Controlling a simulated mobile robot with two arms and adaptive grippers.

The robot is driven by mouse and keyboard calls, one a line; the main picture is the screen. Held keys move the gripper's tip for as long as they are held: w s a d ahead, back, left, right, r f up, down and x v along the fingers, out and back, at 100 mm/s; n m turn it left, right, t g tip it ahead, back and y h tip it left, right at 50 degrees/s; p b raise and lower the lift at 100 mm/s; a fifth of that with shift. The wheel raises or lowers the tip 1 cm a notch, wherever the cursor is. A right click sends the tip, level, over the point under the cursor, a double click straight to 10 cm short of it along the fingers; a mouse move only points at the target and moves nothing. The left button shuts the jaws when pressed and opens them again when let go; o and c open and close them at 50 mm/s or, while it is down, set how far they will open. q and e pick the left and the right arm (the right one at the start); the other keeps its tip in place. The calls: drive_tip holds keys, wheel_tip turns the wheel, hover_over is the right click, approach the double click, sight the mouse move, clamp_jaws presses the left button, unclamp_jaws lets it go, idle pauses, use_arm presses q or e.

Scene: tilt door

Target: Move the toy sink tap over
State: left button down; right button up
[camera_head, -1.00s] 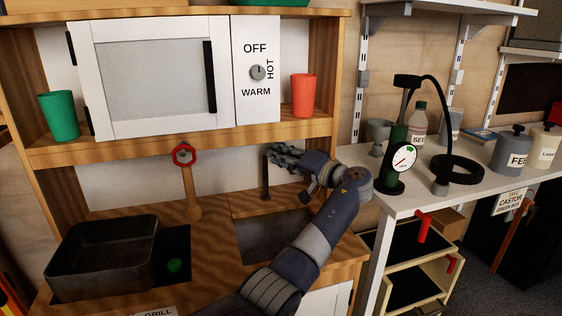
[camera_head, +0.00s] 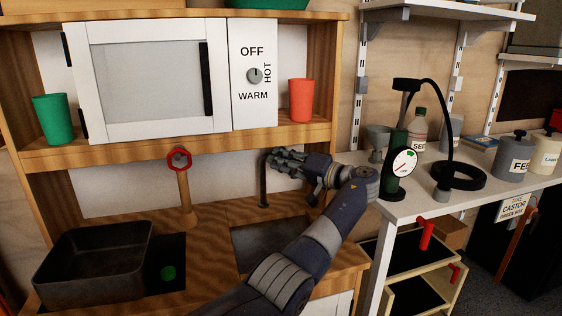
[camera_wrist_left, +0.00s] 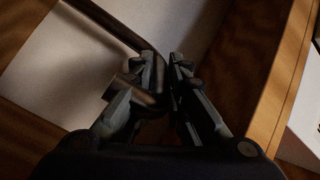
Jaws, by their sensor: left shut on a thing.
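The toy sink tap (camera_head: 263,186) is a thin dark post behind the sink basin (camera_head: 270,243), with its spout bent over at the top. My left gripper (camera_head: 276,160) is at the top of the tap, coming from the right, and is shut on its spout. In the left wrist view the tap (camera_wrist_left: 115,25) runs as a dark tube from the upper left to between the fingers of the left gripper (camera_wrist_left: 160,85). The fingers hide part of the spout in the head view. My right gripper is out of view.
A wooden shelf with a white toy microwave (camera_head: 150,78) and an orange cup (camera_head: 301,100) is above the tap. A red-ringed wooden post (camera_head: 184,190) and a dark pan (camera_head: 92,265) are to the left. A white table (camera_head: 430,203) with a pressure gauge stands to the right.

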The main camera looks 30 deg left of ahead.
use_arm(q)
drive_tip(key=shift+f, duration=0.3)
drive_tip(key=c, duration=1.6)
unclamp_jaws()
drive_tip(key=shift+o, duration=0.3)
drive_tip(key=shift+r, duration=0.15)
drive_tip(key=shift+d, duration=0.1)
drive_tip(key=d, duration=1.1)
drive_tip(key=shift+s+d, duration=0.4)
